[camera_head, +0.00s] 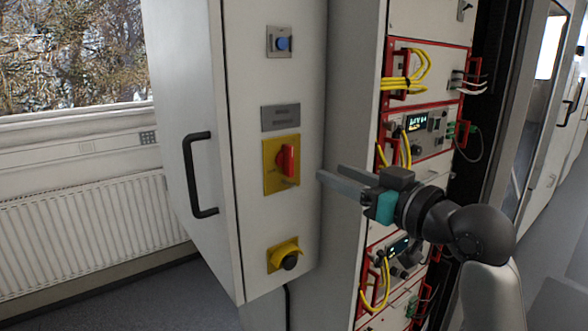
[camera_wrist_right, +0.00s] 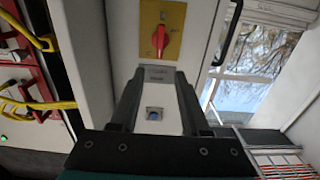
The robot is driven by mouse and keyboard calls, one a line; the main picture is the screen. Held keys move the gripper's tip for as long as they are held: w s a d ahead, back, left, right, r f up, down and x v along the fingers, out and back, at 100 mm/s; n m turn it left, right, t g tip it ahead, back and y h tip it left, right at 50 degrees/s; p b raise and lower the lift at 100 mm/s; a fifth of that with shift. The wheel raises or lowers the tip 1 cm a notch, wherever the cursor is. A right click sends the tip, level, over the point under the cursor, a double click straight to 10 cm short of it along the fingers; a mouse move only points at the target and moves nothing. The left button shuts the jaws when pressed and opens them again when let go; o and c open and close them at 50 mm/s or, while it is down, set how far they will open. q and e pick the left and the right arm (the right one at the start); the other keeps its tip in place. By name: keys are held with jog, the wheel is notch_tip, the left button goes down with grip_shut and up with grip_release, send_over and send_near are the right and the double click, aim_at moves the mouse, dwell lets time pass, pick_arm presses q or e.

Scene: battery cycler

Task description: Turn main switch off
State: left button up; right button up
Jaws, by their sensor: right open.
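The main switch is a red rotary handle (camera_head: 286,160) on a yellow plate (camera_head: 270,180), on the narrow front face of a white cabinet. The handle stands about upright. My right gripper (camera_head: 330,172) is open and empty, to the right of the switch and apart from it. In the right wrist view the red handle (camera_wrist_right: 159,40) shows beyond the fingertips of the right gripper (camera_wrist_right: 158,76), and the picture is turned over, with the blue button (camera_wrist_right: 153,114) lower, between the fingers. My left gripper is not in view.
A blue button (camera_head: 283,43) and a grey label (camera_head: 280,117) are above the switch. A yellow-collared black knob (camera_head: 286,257) is below it. A black door handle (camera_head: 200,175) stands out at left. Racks with yellow cables (camera_head: 405,85) are at right. A radiator (camera_head: 90,235) is at far left.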

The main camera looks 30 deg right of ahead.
aim_at(292, 155)
jog(key=w+p, duration=0.1)
jog(key=w, duration=0.2)
jog(key=w+p, duration=0.1)
jog(key=w, duration=0.3)
jog(key=w+a+p, duration=0.1)
jog(key=w, duration=0.3)
jog(key=shift+w+r, duration=0.1)
jog(key=shift+w, duration=0.8)
grip_shut()
